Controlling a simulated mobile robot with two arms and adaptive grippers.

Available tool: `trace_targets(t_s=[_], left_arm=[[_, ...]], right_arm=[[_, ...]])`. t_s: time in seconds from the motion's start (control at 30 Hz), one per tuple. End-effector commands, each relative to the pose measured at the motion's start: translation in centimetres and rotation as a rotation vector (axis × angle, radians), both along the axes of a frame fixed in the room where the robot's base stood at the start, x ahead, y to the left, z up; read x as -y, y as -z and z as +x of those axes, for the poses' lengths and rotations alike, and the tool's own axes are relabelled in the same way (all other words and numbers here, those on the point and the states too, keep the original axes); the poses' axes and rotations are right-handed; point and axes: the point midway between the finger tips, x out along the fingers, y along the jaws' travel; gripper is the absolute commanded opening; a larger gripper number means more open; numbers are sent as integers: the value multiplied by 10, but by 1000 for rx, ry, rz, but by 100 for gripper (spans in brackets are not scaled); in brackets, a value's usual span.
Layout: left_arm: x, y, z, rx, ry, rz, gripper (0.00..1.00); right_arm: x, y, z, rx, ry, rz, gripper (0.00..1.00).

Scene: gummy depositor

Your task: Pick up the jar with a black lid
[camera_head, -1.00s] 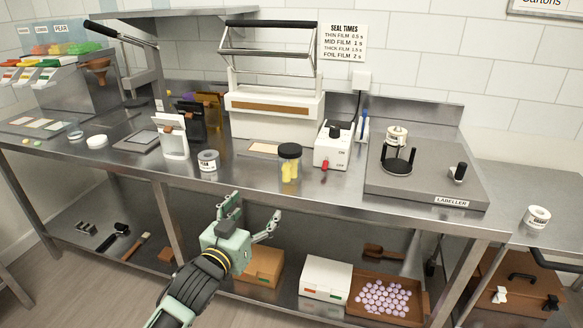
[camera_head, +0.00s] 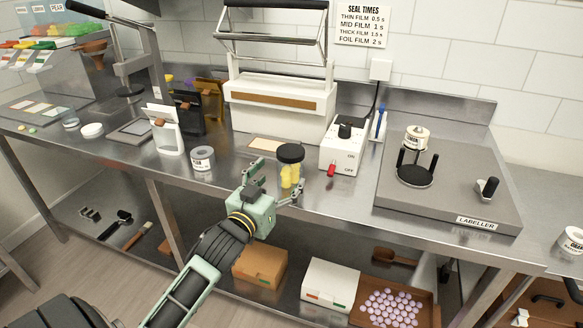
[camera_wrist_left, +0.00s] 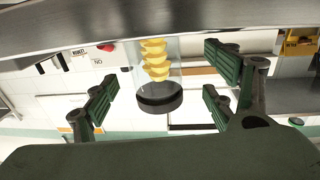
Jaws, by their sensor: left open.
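The jar with a black lid (camera_head: 290,166) stands upright on the steel counter near its front edge. It is clear, with yellow pieces inside. My left gripper (camera_head: 276,186) is open, at the counter's front edge, with its fingers on either side of the jar in the head view. No contact between fingers and jar is visible. My right gripper is not in view.
The labeller (camera_head: 450,190) is at right. The lower shelf holds boxes (camera_head: 330,284).

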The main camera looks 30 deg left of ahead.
Motion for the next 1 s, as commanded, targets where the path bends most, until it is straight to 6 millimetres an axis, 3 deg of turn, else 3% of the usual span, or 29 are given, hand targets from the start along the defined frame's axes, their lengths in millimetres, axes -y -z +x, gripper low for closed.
trace_targets(t_s=[0.1,0.3,0.63,1.0], left_arm=[[1,2,16,0,1,-1,78],[0,5,44,0,0,-1,78],[0,7,51,-1,1,-1,77],[-1,7,50,-1,1,-1,45]], right_arm=[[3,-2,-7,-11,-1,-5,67],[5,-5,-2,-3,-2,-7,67],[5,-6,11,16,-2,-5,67],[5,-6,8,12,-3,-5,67]])
